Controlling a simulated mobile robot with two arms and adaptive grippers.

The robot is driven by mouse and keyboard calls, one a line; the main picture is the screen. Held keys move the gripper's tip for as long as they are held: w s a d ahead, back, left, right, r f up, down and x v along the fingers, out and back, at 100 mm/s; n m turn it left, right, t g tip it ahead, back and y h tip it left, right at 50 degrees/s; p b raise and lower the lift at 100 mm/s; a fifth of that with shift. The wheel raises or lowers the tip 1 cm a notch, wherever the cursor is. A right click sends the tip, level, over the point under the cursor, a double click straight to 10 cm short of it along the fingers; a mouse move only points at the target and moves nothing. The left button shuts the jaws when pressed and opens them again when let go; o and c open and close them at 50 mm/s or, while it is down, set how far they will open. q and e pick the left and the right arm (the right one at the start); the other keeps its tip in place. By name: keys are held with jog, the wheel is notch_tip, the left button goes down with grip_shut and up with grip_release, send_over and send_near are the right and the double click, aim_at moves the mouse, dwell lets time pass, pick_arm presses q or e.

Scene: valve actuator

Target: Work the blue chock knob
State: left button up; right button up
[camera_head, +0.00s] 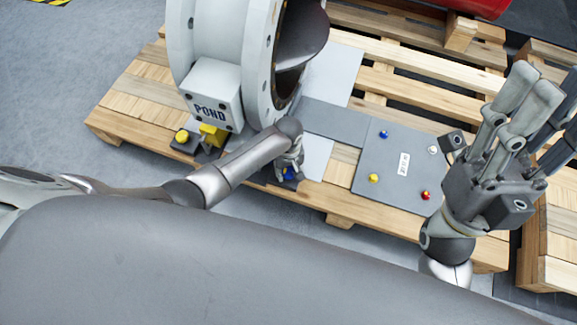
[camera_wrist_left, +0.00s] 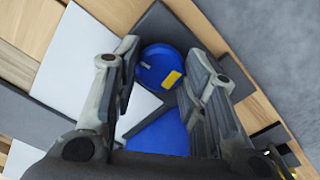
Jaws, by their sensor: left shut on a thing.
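The blue knob (camera_wrist_left: 160,68) is round with a yellow mark and a small light mark on its top. In the left wrist view it sits between the fingers of my left gripper (camera_wrist_left: 165,62), which is shut on it. A blue block (camera_wrist_left: 160,133), partly hidden by the gripper, shows beside the knob. In the head view my left gripper (camera_head: 290,168) reaches down near the pallet's front edge, and only a bit of blue (camera_head: 288,174) shows under it. My right gripper (camera_head: 500,150) is raised at the right, fingers spread upward, empty.
A grey flanged valve body (camera_head: 215,85) stands on the wooden pallet (camera_head: 130,110). A yellow block (camera_head: 213,134) and yellow button (camera_head: 182,137) are at its foot. A grey panel (camera_head: 380,190) with coloured buttons lies between my grippers. Another pallet (camera_head: 555,235) is at the right.

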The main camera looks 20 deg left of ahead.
pick_arm(q)
jog(key=shift+r+m+p, duration=0.1)
jog(key=shift+m+p, duration=0.7)
jog(key=shift+m, duration=0.1)
jog(key=shift+m+p, duration=0.75)
jog(key=shift+m, duration=0.25)
pick_arm(e)
jog(key=w+a+f+g+h, duration=0.2)
jog(key=w+f+g+h, duration=0.1)
jog(key=w+f+g, duration=0.7)
pick_arm(q)
jog(key=m+p, duration=0.1)
jog(key=m, duration=0.2)
jog(key=shift+p, duration=0.35)
jog(key=m+p, duration=0.1)
jog(key=m, duration=0.6)
jog(key=shift+m, duration=0.3)
jog(key=shift+m+p, duration=0.35)
jog(key=shift+m, duration=1.15)
pick_arm(e)
notch_tip(320, 180, down, 14)
jog(key=d+g+h, duration=0.2)
jog(key=g+h, duration=0.1)
jog(key=g, duration=0.5)
jog(key=shift+w+d, duration=0.25)
jog(key=shift+w, duration=0.1)
